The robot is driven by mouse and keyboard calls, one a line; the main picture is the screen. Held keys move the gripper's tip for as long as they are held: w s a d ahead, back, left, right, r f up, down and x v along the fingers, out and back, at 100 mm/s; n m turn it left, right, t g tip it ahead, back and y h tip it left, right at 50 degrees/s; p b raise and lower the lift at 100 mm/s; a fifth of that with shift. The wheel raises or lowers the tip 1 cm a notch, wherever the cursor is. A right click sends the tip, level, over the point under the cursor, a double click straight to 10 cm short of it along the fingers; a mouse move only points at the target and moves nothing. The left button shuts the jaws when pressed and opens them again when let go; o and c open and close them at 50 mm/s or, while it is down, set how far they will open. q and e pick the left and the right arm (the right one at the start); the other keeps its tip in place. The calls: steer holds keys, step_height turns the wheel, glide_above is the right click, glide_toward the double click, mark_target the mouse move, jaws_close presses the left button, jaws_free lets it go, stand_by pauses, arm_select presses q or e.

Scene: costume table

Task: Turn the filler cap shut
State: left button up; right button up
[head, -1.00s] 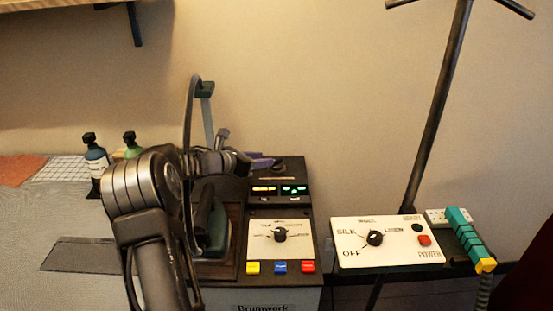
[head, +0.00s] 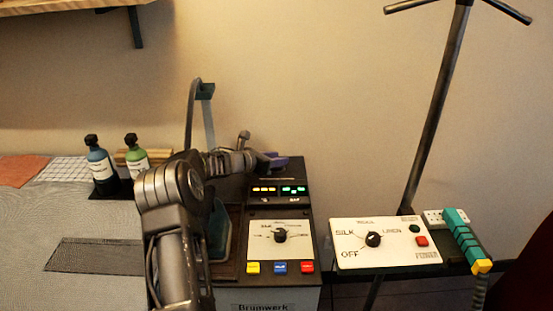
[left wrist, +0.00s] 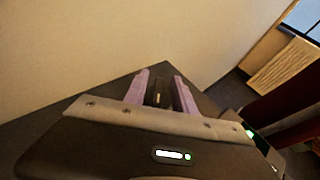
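The steam station (head: 268,292), a dark box with a white dial panel, stands at the middle bottom of the head view. My left gripper (head: 276,160), with purple fingers, is over the back of its top. The fingers hide the filler cap there. In the left wrist view, a dark upright piece that looks like the cap (left wrist: 157,93) is between the two fingers of the left gripper (left wrist: 161,82). The fingers stand apart, with narrow gaps beside it; I see no firm contact. My right gripper is not in view.
An iron (head: 219,232) stands beside the station, partly behind my left arm. Two bottles (head: 101,165) (head: 137,160) are at the back left. A white control panel (head: 388,243), a teal handle (head: 462,240) and a slanted pole (head: 437,115) are on the right. The wall is close behind.

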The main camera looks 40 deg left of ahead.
arm_select(q)
jaws_close()
stand_by(0.4)
